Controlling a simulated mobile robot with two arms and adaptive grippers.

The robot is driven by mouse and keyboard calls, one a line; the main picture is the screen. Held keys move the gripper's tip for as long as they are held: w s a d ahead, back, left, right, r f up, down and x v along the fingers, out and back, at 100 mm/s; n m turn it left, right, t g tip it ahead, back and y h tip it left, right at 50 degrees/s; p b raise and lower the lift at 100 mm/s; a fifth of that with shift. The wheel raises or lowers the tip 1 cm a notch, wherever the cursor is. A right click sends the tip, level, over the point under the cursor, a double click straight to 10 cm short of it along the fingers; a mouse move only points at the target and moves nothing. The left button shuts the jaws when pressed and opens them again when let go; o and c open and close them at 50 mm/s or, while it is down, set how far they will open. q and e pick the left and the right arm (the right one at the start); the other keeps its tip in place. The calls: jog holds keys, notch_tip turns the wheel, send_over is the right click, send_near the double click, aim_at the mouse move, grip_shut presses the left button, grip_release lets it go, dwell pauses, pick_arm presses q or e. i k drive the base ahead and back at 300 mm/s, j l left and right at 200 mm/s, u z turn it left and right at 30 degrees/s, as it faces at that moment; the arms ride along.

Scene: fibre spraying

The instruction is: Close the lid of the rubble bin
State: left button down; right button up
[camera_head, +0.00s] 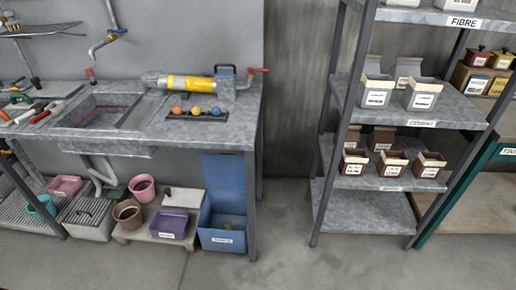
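A blue bin (207,219) stands on the floor under the right end of the workbench. Its blue lid (225,172) is raised upright at the back, so the bin is open. A small yellowish thing (228,227) shows inside it. The white label (222,239) on its front is too small to read, so I cannot confirm from the label that this is the rubble bin. Neither of my grippers is in view.
The metal workbench (200,133) stands above the bin, its right front leg (251,205) beside it. A purple container (172,225) sits just left. A shelf rack (365,205) stands at right. The floor (285,245) in front and between is clear.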

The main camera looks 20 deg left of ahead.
aim_at(221, 172)
jog(key=j+z, duration=1.05)
jog(key=z, duration=0.2)
jog(key=k, duration=0.05)
